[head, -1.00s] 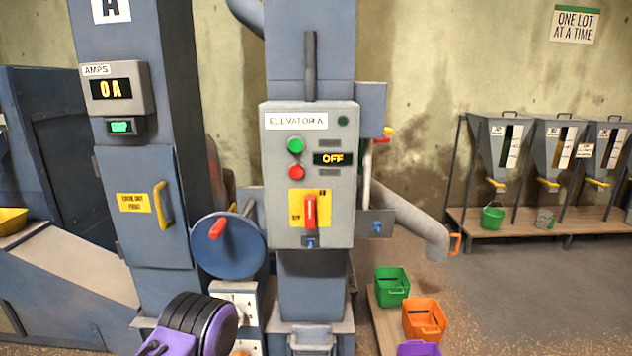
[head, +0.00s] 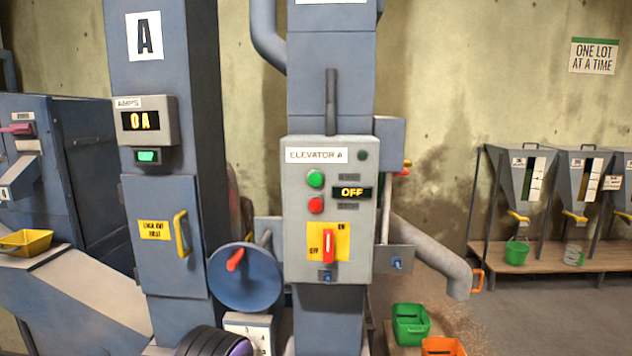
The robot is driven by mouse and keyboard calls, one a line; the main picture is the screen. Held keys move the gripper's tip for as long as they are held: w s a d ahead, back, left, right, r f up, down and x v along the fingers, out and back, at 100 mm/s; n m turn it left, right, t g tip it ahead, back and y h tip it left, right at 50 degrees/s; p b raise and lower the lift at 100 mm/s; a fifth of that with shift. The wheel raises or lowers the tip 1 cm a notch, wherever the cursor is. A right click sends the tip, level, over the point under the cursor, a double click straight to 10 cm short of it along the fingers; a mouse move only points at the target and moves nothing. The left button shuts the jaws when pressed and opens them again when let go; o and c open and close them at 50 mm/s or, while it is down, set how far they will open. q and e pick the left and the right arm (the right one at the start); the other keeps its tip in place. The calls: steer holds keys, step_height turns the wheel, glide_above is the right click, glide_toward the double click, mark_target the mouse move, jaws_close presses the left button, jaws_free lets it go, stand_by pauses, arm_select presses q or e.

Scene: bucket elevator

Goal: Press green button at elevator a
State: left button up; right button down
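The green button (head: 316,179) is a round knob on the grey control box labelled ELEVATOR A (head: 300,225), in the middle of the head view. A red button (head: 316,205) sits just below it. The display (head: 352,193) to their right reads OFF in yellow. Below, a red lever (head: 328,247) stands upright on a yellow plate marked OFF at the left and ON at the upper right. A small blue part (head: 327,276) is under the lever. Nothing covers the green button. Neither of my grippers is in view.
At the left, the column marked A carries an AMPS display (head: 140,121) reading 0 A and a yellow-handled door (head: 159,240). A blue wheel (head: 246,277) with a red handle is at the box's lower left. A grey pipe (head: 435,255) and green bin (head: 410,324) are at the right.

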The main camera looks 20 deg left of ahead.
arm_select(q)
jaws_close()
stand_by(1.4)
